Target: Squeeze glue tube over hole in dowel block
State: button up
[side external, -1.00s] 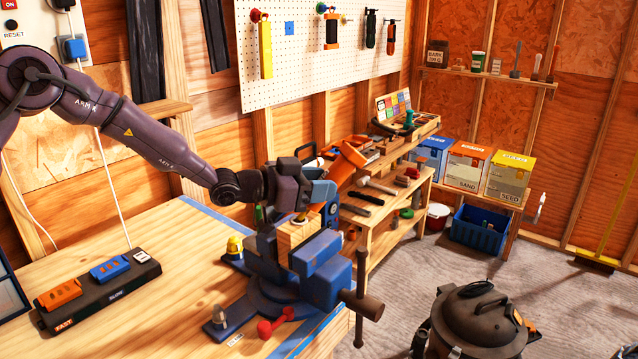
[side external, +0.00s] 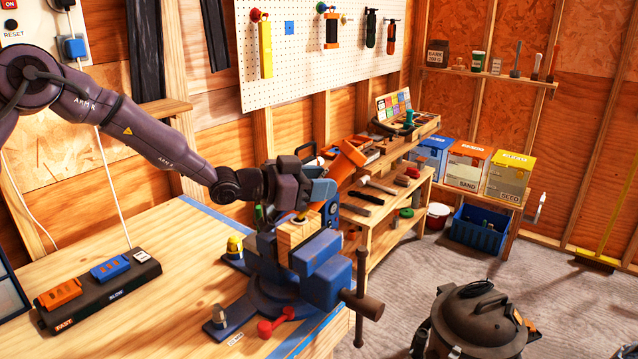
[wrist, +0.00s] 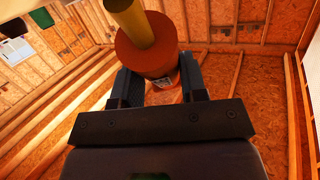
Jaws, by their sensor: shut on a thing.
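The glue tube (side external: 347,158) is orange and tilted, with its wide end up to the right. My gripper (side external: 324,189) is shut on it. A yellow nozzle (side external: 301,216) points down-left at the top of the dowel block. In the wrist view the tube's orange end (wrist: 147,52) shows between the two dark fingers of my gripper (wrist: 163,88), with the yellow nozzle (wrist: 130,20) extending from it. The pale wooden dowel block (side external: 296,236) is held in the blue vise (side external: 318,262). The hole is hidden by the nozzle; whether they touch I cannot tell.
The vise stands at the bench's (side external: 150,240) right corner, its bar handle (side external: 360,295) sticking out. A black switch box (side external: 100,290) is at the left. A tool shelf (side external: 400,190) stands behind the vise. The middle of the bench is clear.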

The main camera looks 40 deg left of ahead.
jog(key=shift+r, duration=2.95)
jog(key=shift+s+d, duration=0.1)
jog(key=s+a+y, duration=0.1)
jog(key=s+a, duration=0.1)
jog(key=s, duration=0.4)
jog(key=s+a+n+y, duration=0.1)
jog(key=s+a, duration=0.2)
jog(key=s, duration=0.3)
jog(key=s+a+n+t+y, duration=0.1)
jog(key=s+a, duration=0.2)
jog(key=s, duration=0.3)
jog(key=shift+r, duration=0.4)
jog(key=shift+d, duration=0.15)
